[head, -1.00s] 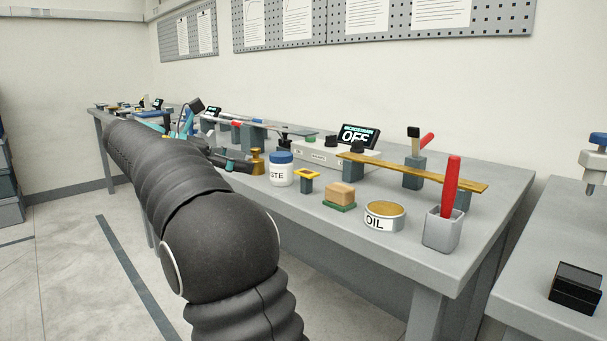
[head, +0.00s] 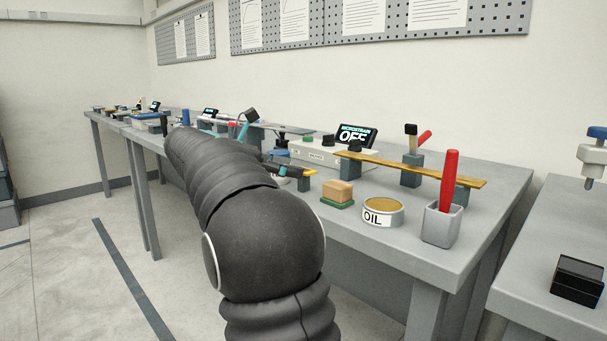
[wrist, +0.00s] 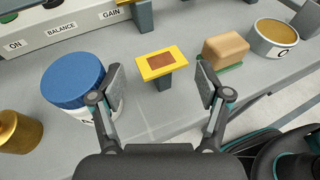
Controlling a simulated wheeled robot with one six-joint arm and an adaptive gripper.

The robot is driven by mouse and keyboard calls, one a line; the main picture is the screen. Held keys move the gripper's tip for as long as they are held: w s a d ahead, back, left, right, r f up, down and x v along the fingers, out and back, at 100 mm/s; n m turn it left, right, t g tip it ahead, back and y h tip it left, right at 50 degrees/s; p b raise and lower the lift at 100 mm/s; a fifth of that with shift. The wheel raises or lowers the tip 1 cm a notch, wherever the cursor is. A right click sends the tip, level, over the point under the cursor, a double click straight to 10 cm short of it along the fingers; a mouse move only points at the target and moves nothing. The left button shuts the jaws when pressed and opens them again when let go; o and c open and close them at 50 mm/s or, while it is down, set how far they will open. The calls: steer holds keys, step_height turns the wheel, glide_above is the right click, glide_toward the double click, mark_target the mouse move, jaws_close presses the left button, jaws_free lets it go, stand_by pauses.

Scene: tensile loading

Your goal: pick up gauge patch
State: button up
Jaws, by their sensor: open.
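The gauge patch (wrist: 160,62) is a small brown rectangle on a yellow plate, on top of a grey post, in the middle of the wrist view. In the head view only an edge of the yellow plate shows, the rest hidden by my arm. My gripper (wrist: 161,84) is open and empty, with one finger to the left and one to the right of the plate. The plate lies just beyond the fingertips, apart from both.
A jar with a blue lid (wrist: 73,83) stands close to the left finger. A tan block (wrist: 226,47) on a green base is close to the right finger. An oil tin (head: 383,213) and a grey cup (head: 442,222) with a red-handled tool stand further right.

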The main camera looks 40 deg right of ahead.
steer(key=shift+x, duration=1.05)
steer(key=c, duration=0.5)
steer(key=shift+c, duration=0.2)
